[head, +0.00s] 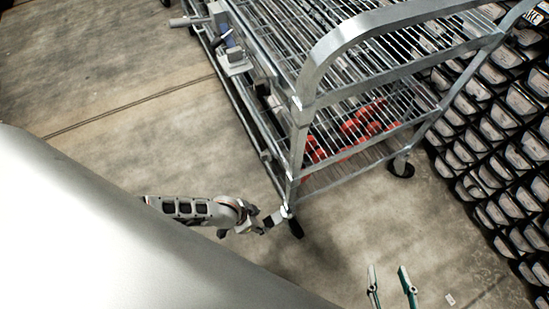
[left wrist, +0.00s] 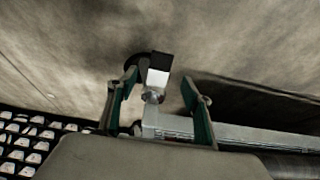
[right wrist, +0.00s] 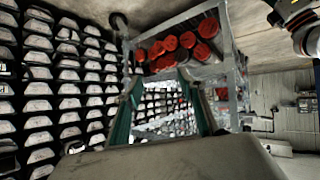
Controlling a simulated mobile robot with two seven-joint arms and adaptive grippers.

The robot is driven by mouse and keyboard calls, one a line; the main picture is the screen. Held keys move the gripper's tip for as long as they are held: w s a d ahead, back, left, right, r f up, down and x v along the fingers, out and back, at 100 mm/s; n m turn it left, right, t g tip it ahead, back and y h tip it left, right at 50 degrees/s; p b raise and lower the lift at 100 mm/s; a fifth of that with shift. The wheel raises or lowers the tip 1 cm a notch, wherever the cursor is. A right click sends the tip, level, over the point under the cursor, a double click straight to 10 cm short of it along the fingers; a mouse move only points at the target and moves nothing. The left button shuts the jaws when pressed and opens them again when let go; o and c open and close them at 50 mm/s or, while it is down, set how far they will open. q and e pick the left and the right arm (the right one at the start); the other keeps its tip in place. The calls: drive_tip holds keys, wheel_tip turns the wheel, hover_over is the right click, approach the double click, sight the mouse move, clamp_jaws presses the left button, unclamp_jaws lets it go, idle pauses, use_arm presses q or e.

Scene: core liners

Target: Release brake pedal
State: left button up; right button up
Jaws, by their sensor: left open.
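The brake pedal (left wrist: 158,72) is a small white and black block at a caster of the metal cart, next to a dark wheel (left wrist: 133,62). In the left wrist view it lies between the fingertips of my left gripper (left wrist: 160,80), with gaps at both sides. My left gripper is open. In the head view my left gripper (head: 268,221) is low at the near corner of the cart (head: 297,140), by the caster wheel (head: 297,230); the pedal is hard to make out there. My right gripper (head: 391,287) is open and empty over the floor.
Red-ended objects (head: 362,122) lie on the cart's lower shelf, also seen in the right wrist view (right wrist: 180,42). A rack of stacked core liners (head: 490,130) stands at the right. The concrete floor (head: 110,80) left of the cart is clear.

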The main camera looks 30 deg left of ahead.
sight(269, 222)
use_arm(q)
drive_tip(key=b+x, duration=0.1)
drive_tip(key=x, duration=0.1)
drive_tip(key=b+x, duration=0.1)
drive_tip(key=x, duration=0.1)
drive_tip(key=s+b+x, duration=0.1)
drive_tip(key=x, duration=0.2)
drive_tip(key=shift+a+f+b, duration=0.15)
drive_tip(key=shift+f+b, duration=0.05)
drive_tip(key=shift+b, duration=0.15)
drive_tip(key=shift+w+f, duration=0.3)
drive_tip(key=shift+w, duration=0.25)
drive_tip(key=shift+w+r, duration=0.1)
use_arm(e)
drive_tip(key=shift+m+t+y, duration=0.4)
drive_tip(key=shift+m+y, duration=0.1)
drive_tip(key=a, duration=0.1)
drive_tip(key=w+a+r, duration=0.1)
drive_tip(key=a+r, duration=0.1)
drive_tip(key=shift+w+a, duration=0.25)
drive_tip(key=shift+a, duration=0.15)
